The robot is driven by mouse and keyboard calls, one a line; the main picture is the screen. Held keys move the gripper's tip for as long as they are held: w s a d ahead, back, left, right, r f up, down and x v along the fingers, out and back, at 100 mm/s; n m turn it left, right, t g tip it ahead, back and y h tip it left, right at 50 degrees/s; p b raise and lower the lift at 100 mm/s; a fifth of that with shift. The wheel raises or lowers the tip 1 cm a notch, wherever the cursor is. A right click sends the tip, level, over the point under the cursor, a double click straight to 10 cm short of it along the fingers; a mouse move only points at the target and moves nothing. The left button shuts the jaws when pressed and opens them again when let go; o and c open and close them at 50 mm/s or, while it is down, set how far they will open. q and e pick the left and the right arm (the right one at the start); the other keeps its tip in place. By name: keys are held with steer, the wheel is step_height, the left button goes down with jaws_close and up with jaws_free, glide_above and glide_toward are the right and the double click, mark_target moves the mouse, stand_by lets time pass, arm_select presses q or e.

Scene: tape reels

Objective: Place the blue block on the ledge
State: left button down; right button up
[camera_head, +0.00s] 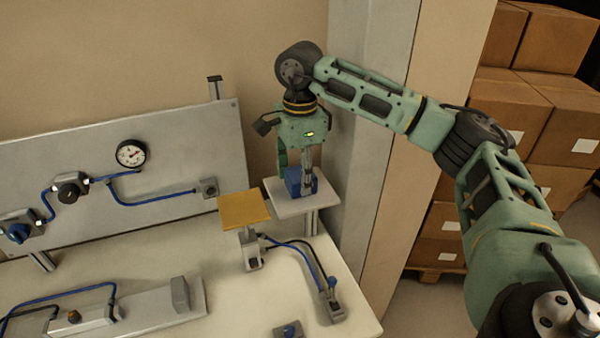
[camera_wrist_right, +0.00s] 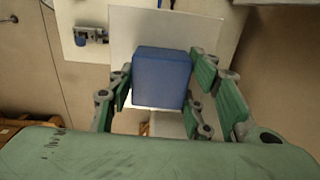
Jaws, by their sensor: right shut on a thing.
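The blue block (camera_head: 293,181) is between the fingers of my right gripper (camera_head: 308,182), which is shut on it. In the head view the block is at the white ledge (camera_head: 316,205), a small raised plate on a post. In the right wrist view the blue block (camera_wrist_right: 161,78) is between the green fingers of the right gripper (camera_wrist_right: 161,92), with the pale ledge (camera_wrist_right: 122,32) behind it. I cannot tell whether the block's underside touches the ledge. My left gripper is not in view.
A yellow plate (camera_head: 245,209) on a post stands just left of the ledge. A grey panel (camera_head: 90,165) with a gauge (camera_head: 130,154) and blue hoses is behind. A grey pillar (camera_head: 362,120) stands close on the right. Cardboard boxes (camera_head: 570,120) are further right.

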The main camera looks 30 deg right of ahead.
mark_target(299, 173)
steer(key=o, duration=1.1)
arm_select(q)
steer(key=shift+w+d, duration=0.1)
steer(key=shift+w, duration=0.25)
arm_select(e)
steer(key=o, duration=0.3)
steer(key=shift+r+p, duration=0.2)
steer(key=shift+p, duration=0.1)
steer(key=shift+r+b, duration=0.25)
steer(key=shift+b, duration=0.05)
step_height(299, 173, up, 5)
steer(key=shift+w+r+b, duration=0.1)
steer(key=shift+b, duration=0.6)
arm_select(q)
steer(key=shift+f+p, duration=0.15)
steer(key=shift+p, duration=0.5)
arm_select(e)
step_height(299, 173, up, 6)
